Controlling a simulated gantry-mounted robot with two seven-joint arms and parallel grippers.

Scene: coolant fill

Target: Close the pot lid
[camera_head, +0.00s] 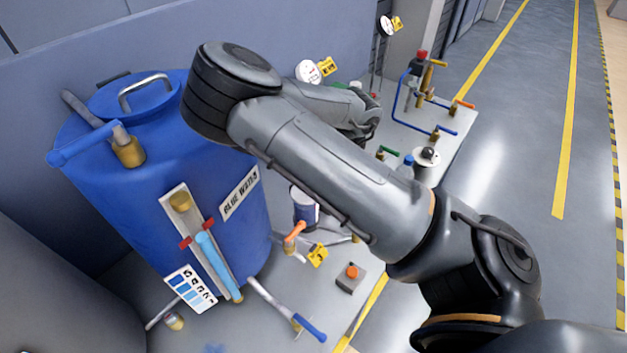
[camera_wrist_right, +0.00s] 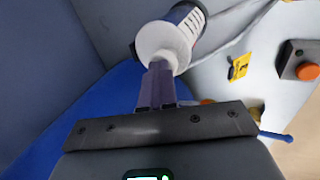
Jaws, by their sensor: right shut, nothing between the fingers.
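My right gripper (camera_wrist_right: 158,68) is shut and empty in the wrist view. Its tips are in front of the white round top of a navy-and-white canister (camera_wrist_right: 188,18); I cannot tell whether they touch. In the head view the canister (camera_head: 306,213) stands beside the blue barrel (camera_head: 120,195), partly behind my right arm. That arm hides the right gripper there. The barrel has a blue lid (camera_head: 105,103) with a metal handle, lying on its top. A small metal pot (camera_head: 425,172) with a black-knobbed top stands farther right. My left gripper is out of view.
Pipes with blue and orange handles (camera_head: 295,237) and an orange-button box (camera_head: 350,278) stand right of the barrel. A valve assembly (camera_head: 425,100) is at the back right. A grey wall (camera_head: 60,75) is behind the barrel. The floor at right is clear.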

